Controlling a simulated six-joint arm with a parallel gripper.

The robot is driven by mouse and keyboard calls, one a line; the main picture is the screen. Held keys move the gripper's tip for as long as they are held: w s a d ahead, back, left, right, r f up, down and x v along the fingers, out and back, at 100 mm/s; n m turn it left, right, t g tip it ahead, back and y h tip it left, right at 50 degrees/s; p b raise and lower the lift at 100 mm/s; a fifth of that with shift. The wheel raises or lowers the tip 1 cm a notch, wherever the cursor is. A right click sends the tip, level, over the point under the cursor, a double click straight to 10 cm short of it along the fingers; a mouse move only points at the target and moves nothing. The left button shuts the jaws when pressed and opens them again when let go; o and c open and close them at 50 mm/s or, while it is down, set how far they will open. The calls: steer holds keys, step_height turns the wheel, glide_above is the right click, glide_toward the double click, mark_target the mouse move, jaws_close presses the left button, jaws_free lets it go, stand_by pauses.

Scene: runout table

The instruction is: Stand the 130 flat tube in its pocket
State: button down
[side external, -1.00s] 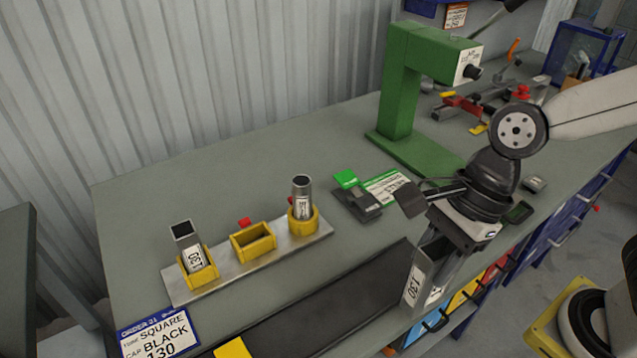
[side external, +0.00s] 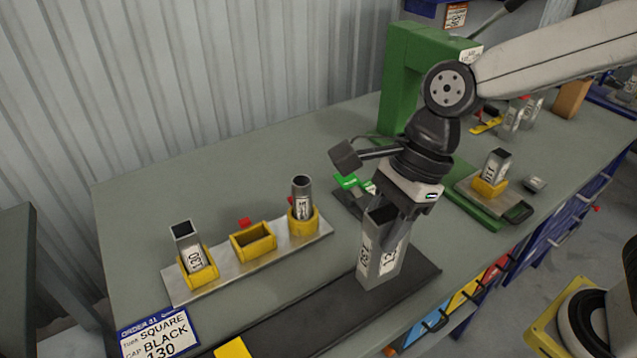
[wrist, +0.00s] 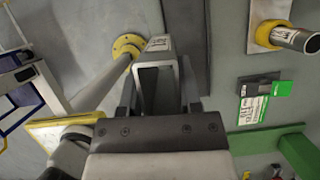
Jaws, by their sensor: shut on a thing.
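My gripper (side external: 388,222) is shut on the flat tube (side external: 377,262), a grey rectangular tube with a white label. The tube is upright and open at the top, over the dark strip; I cannot tell whether its foot touches. In the wrist view the tube (wrist: 154,72) sits between my fingers (wrist: 156,95). A metal plate (side external: 225,268) to the left bears three yellow pockets. The middle rectangular pocket (side external: 253,241) is empty. The left one holds a square tube (side external: 187,244) marked 130; the right one holds a round tube (side external: 302,196), also in the wrist view (wrist: 297,38).
The dark strip (side external: 300,322) runs along the front edge. A green press (side external: 400,85) stands behind my arm. Another tube (side external: 497,166) stands in a yellow holder at right. An order card (side external: 158,335) lies front left. The table behind the plate is clear.

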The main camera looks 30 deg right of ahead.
steer(key=w+a+f, duration=0.2)
steer(key=w+a, duration=0.2)
steer(key=w, duration=0.9)
steer(key=w+a+f, duration=0.1)
steer(key=w+a, duration=0.4)
steer(key=w, duration=0.8)
steer(key=shift+a+f+n, duration=0.2)
steer(key=shift+f+n, duration=0.15)
steer(key=shift+n, duration=0.05)
steer(key=shift+f, duration=0.15)
steer(key=shift+f, duration=2.75)
steer(key=shift+f, duration=2.55)
steer(key=shift+c, duration=1)
jaws_free()
